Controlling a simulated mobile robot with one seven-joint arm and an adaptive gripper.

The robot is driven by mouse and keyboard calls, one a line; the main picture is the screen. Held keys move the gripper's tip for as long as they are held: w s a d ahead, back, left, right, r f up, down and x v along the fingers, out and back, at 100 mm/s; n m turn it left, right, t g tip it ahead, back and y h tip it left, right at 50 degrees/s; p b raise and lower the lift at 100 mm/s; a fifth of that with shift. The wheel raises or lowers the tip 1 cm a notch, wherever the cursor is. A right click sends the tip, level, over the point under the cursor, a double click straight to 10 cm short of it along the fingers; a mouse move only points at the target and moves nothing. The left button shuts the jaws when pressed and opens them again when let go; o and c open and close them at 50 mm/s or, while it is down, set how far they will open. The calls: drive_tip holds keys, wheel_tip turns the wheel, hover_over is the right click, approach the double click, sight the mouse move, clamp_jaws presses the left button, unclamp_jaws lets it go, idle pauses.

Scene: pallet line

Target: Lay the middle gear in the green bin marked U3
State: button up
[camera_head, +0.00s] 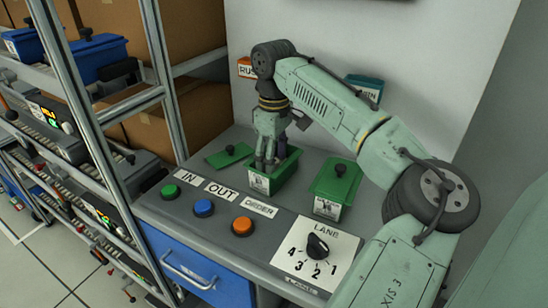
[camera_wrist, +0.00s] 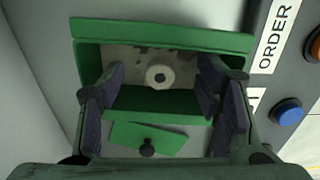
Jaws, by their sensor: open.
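A green bin (camera_head: 285,178) stands on the grey bench, its lid off; I cannot read the mark on its white label. My gripper (camera_head: 267,164) points down into its mouth. In the wrist view the gripper (camera_wrist: 160,88) is open, its dark fingers apart at the two sides of the bin (camera_wrist: 150,101). Between them, lower in the bin, shows a pale round piece with a dark centre (camera_wrist: 159,75), apparently a gear. It touches neither finger that I can see. The brownish patchy surface around it is unclear.
A loose green lid (camera_head: 228,155) with a black knob lies left of the bin. A second, lidded green bin (camera_head: 335,184) stands to the right. Push buttons (camera_head: 204,208) and a lane dial (camera_head: 317,245) are in front; shelving (camera_head: 130,105) is at left.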

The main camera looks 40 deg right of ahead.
drive_tip(key=shift+r, duration=0.1)
wheel_tip(320, 180, up, 12)
drive_tip(key=shift+b, duration=0.4)
idle(0.7)
